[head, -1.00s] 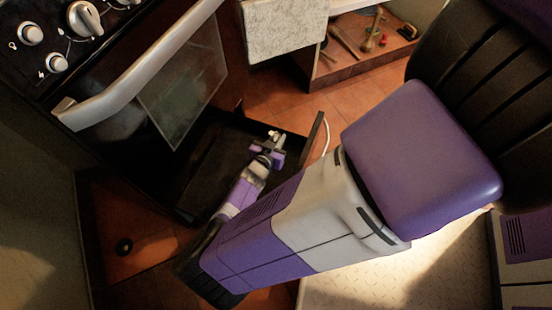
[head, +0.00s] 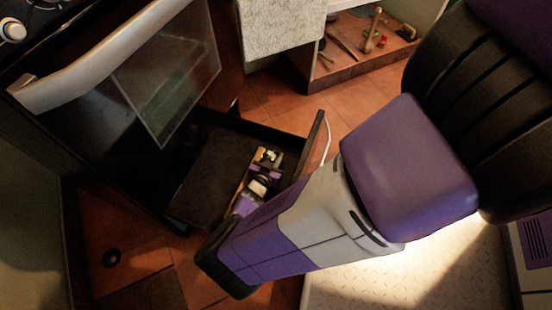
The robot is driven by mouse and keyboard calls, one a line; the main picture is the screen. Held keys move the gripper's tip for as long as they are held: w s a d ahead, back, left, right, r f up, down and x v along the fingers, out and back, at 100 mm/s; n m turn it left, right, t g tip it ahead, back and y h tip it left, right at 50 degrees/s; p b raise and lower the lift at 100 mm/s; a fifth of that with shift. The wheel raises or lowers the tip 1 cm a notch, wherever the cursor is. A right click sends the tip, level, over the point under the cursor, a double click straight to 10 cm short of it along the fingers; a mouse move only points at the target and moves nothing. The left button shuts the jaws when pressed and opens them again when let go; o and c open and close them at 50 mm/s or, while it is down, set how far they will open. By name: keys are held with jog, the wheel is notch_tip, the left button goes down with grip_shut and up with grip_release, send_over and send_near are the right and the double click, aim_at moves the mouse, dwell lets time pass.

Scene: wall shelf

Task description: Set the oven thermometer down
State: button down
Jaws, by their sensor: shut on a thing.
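My gripper (head: 266,160) is low over the open black drawer (head: 204,180) beneath the oven. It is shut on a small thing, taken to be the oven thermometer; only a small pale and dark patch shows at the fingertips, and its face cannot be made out. I cannot tell whether the thermometer touches the drawer's floor. My purple and white arm reaches down to the drawer from the right and hides part of its near side.
The oven (head: 150,85) with its glass door and silver handle (head: 95,55) stands above the drawer. A low open shelf (head: 350,62) with several small items is at the top right. Tiled floor (head: 275,95) lies between them. A small dark round thing (head: 111,258) lies at lower left.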

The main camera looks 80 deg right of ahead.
jog(key=c, duration=1.4)
grip_release()
jog(key=shift+o, duration=0.2)
jog(key=shift+w+a+r, duration=0.1)
jog(key=shift+a+r, duration=0.1)
jog(key=shift+a, duration=0.05)
jog(key=p+v, duration=0.4)
jog(key=v, duration=0.7)
jog(key=shift+a+r, duration=0.1)
jog(key=shift+a, duration=0.1)
jog(key=shift+r, duration=0.1)
